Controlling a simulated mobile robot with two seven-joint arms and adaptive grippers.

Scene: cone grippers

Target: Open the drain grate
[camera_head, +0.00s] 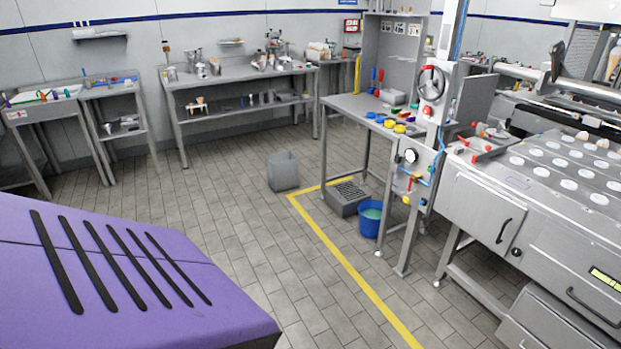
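A slotted grate (350,190) lies on top of a low grey box on the floor, under the front edge of a metal table right of the middle. It appears to lie flat over the box, but it is too small to tell whether it is fully seated. A blue bucket (369,222) stands close to its right front side. Neither of my grippers is in view.
A yellow floor line (335,249) turns a corner beside the grate. A grey bin (283,171) stands to its left. The metal table (345,103) overhangs the grate area, and a large machine (480,208) fills the right. The tiled floor (215,185) at left and centre is clear.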

